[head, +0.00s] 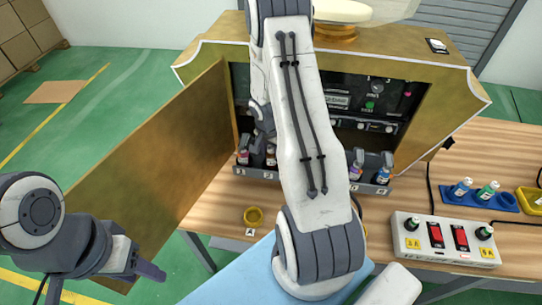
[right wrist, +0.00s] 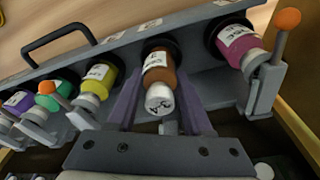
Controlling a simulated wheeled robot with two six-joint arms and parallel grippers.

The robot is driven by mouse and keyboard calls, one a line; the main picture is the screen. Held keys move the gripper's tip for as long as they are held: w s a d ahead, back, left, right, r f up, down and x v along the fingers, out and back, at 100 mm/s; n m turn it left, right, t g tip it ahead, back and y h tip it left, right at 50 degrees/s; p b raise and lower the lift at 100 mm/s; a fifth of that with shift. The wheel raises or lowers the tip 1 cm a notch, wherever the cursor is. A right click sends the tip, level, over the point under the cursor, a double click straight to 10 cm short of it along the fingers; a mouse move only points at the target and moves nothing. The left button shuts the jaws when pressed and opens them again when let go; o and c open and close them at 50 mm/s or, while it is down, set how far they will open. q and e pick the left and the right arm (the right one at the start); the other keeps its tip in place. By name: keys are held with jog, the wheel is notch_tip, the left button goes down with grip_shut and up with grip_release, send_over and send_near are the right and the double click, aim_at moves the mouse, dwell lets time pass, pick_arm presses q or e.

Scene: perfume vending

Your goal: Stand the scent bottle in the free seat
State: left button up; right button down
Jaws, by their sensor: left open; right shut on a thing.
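In the right wrist view, the brown-orange scent bottle (right wrist: 161,68), with a white label and a marked pale cap, is between the fingers of my right gripper (right wrist: 160,100), which is shut on it. Its base end is at a black ring in the grey tray (right wrist: 210,27); I cannot tell whether it is fully seated. Yellow (right wrist: 97,80), green, purple and pink (right wrist: 240,48) bottles sit in the same row. In the head view, my right arm hides the tray's middle (head: 240,170) and most of the right gripper. My left gripper (head: 140,272) is open and empty at the lower left.
The cabinet door (head: 150,155) stands open on the left. Levers with orange knobs (right wrist: 288,20) rise beside the bottles. A white switch box (head: 445,250) and a blue rack (head: 506,202) with bottles are on the right.

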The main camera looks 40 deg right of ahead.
aim_at(268, 156)
jog(key=shift+f, duration=0.6)
jog(key=shift+f, duration=0.1)
jog(key=shift+f+b, duration=0.1)
jog(key=shift+b, duration=0.2)
jog(key=shift+c, duration=1.6)
grip_release()
jog(key=shift+a+r+p, duration=0.1)
jog(key=shift+r+p, duration=0.3)
jog(key=shift+r, duration=0.25)
notch_tip(268, 156, up, 11)
jog(key=a, duration=0.1)
jog(key=shift+s+a+b, duration=0.25)
jog(key=shift+a+b, duration=0.05)
jog(key=shift+a, duration=0.1)
